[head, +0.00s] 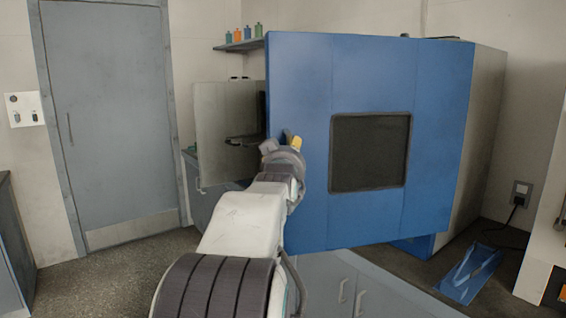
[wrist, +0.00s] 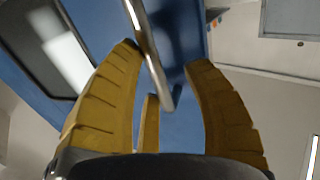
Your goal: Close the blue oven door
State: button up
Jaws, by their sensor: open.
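The blue oven door (head: 295,85) with its dark square window (head: 369,152) fills the middle of the head view. Its lower edge stands out in front of a blue strip of the oven, so it looks ajar; the gap's width is unclear. My gripper (head: 283,141) is at the door's left edge. In the wrist view my gripper (wrist: 165,60) is open, with yellow fingers spread on either side of a metal bar handle (wrist: 148,50). The blue door (wrist: 85,25) lies behind the handle. I cannot tell whether the fingers touch the bar. In the head view the handle is mostly hidden.
A grey panel (head: 228,130) stands left of the door. Base cabinets (head: 345,290) are below. A blue tray-like item (head: 470,275) lies at the lower right, near a wall socket (head: 521,193). A grey room door (head: 112,120) is at the left, with open floor before it.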

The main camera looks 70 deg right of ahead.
jog(key=a, duration=0.6)
jog(key=shift+w+a, duration=0.2)
jog(key=shift+o, duration=0.3)
